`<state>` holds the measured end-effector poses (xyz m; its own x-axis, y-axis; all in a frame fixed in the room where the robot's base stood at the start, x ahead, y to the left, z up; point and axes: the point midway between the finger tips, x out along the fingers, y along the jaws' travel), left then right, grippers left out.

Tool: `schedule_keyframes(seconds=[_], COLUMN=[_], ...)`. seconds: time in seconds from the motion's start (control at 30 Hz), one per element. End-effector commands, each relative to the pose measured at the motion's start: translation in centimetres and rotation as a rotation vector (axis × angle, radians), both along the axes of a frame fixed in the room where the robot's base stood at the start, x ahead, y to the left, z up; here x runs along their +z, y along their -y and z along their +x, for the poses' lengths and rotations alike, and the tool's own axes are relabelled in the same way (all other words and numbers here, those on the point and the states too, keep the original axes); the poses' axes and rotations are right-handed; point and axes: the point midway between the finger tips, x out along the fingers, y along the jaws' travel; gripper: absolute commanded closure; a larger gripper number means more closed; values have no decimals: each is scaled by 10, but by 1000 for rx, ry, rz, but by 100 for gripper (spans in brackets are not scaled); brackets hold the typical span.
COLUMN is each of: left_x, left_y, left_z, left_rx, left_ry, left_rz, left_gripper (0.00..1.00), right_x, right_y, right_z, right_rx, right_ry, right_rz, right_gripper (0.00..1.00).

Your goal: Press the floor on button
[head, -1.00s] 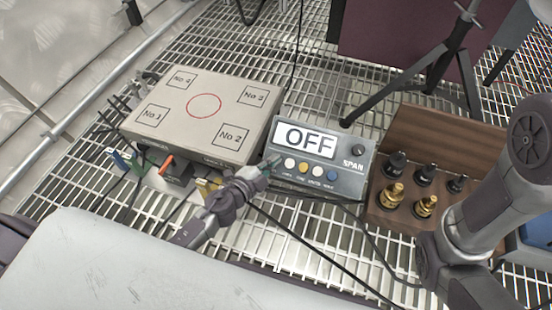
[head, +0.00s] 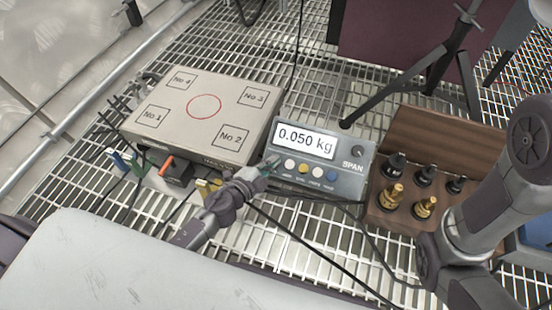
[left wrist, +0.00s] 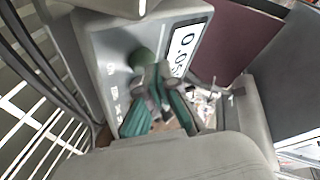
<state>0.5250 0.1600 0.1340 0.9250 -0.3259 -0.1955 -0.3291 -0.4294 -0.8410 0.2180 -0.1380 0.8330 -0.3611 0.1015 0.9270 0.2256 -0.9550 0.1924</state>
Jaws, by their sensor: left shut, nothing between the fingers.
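The grey scale indicator (head: 345,178) stands on the grating floor, its display (head: 305,141) reading "0.050 kg". A row of small round buttons, white, yellow, white and blue (head: 332,175), runs below the display. My left gripper (head: 270,166) is shut and empty, its fingertips at the left end of the indicator's face. In the left wrist view, its green-padded fingers (left wrist: 165,98) are beside a round green button (left wrist: 142,59) on the panel; I cannot tell whether they touch it. My right gripper is out of view; only my right arm's links show.
A beige platform (head: 195,115) with a red circle and numbered squares is left of the indicator. A wooden holder (head: 440,135) with brass and black weights stands to its right. Black cables cross the grating. A tripod (head: 440,75) is behind.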

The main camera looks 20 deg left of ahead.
Motion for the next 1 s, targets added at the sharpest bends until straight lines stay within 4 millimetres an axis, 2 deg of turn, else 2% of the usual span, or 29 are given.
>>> schedule_keyframes(seconds=[0.23, 0.73, 1.0], left_x=[3, 44, 49], left_y=[4, 4, 4], left_z=[-3, -32, -37], left_rx=[-1, -1, -2], left_ry=[-4, -5, -5], left_rz=[-9, -10, -11], left_gripper=[100, 100, 100], right_x=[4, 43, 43], right_y=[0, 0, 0], right_z=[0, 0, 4], right_rx=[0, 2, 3], right_ry=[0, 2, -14], right_rz=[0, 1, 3], right_gripper=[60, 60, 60])
